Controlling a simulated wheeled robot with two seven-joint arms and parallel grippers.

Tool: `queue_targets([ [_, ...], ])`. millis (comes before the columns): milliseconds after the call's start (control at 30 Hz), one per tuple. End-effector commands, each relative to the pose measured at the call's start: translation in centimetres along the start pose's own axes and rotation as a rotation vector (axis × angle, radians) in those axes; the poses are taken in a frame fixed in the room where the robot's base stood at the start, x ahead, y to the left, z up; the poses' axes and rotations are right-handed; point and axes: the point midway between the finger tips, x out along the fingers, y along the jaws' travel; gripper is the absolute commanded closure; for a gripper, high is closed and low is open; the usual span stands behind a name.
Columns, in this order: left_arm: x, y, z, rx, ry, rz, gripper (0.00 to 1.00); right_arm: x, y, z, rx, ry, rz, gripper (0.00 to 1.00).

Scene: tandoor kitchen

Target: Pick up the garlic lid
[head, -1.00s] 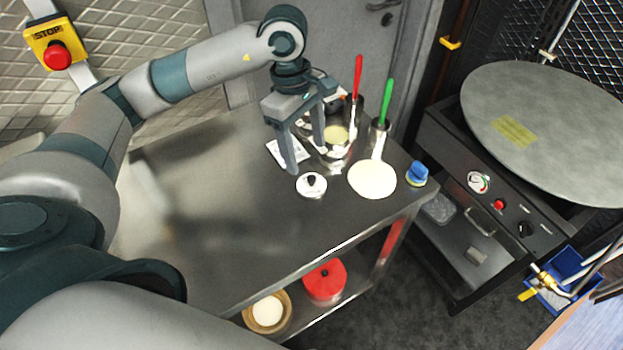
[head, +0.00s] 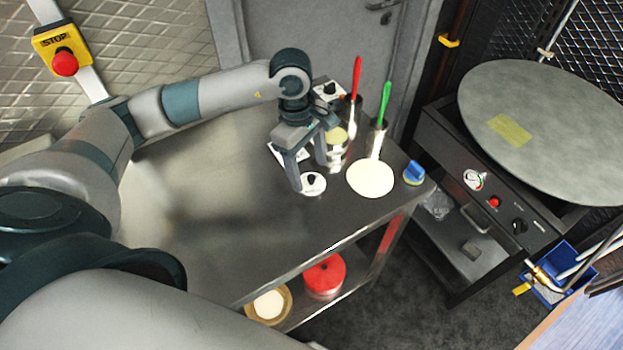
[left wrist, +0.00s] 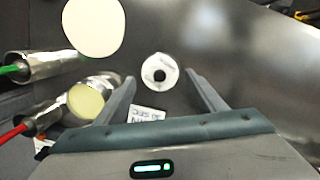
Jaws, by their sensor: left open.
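A round white lid with a black knob (head: 314,187) lies flat on the steel table, and it also shows in the left wrist view (left wrist: 161,64). Its lettering is too small to read, so I cannot confirm that it is the garlic one. My left gripper (head: 309,177) points down above it, open and empty. In the left wrist view the lid appears between the fingertips of my left gripper (left wrist: 160,76), with the knob near the middle. A similar white lid with a black knob (head: 329,91) stands farther back, partly hidden by the wrist. My right gripper is not in view.
A steel pot (head: 336,154) with pale contents is just behind the gripper. Red (head: 356,78) and green (head: 386,98) handles rise from steel containers. A pale disc (head: 371,179) and a blue-topped item (head: 414,173) lie right. The table's left side is clear.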

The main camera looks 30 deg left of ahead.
Motion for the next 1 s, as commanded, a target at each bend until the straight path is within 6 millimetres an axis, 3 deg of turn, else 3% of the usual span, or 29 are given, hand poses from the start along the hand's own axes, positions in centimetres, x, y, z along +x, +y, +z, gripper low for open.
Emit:
queue_targets([
  [67, 0.6, -0.1, 0.0, 0.001, 0.000, -0.005, 0.36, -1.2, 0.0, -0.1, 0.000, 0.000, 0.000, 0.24],
  [300, 2.9, 0.0, 0.0, 0.001, 0.000, 0.000, 0.36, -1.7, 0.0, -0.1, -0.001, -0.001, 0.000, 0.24],
  [767, 3.0, 0.0, 0.0, 0.001, 0.001, 0.000, 0.36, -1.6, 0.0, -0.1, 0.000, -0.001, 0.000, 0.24],
  [900, 3.0, 0.0, 0.0, 0.001, 0.001, 0.000, 0.63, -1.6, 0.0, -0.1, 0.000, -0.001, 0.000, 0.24],
  [1000, 3.0, 0.0, 0.0, 0.001, 0.001, 0.000, 0.63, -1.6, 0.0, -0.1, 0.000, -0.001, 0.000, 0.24],
])
